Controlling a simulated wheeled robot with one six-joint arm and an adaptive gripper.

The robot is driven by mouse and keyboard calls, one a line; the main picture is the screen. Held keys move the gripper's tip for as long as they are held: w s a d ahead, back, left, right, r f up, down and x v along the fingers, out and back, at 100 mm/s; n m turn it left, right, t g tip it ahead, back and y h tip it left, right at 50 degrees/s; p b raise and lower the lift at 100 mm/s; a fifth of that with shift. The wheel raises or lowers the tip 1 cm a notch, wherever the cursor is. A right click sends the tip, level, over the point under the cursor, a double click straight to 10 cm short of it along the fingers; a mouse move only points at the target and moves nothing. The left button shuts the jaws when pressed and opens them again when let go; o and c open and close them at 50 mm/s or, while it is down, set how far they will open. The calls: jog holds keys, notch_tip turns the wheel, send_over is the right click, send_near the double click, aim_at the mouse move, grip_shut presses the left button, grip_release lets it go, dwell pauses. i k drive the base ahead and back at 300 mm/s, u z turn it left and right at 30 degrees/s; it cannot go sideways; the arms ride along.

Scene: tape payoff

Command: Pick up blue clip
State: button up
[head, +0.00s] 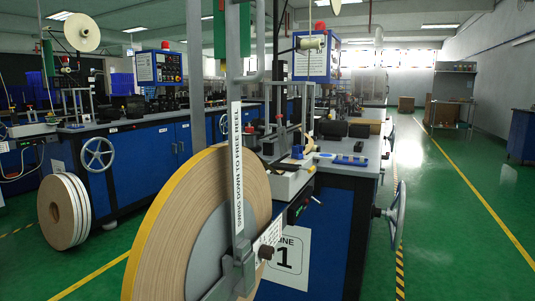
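A small blue piece (298,152) shows beside a tan and white part at the near end of the workbench (372,158). A flat dark blue strip (351,161) lies on the bench top just right of it. Both are small in the head view, and I cannot tell which of them is the blue clip. My gripper is not in view.
A large tape reel (180,235) with a yellow edge stands in front, behind an upright grey bar (237,165) labelled "swing down to free reel". A handwheel (398,216) juts from the bench's right side. Green floor (450,220) is clear at right.

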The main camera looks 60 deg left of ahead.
aim_at(296, 154)
jog(key=u, duration=1.35)
jog(key=i, duration=1)
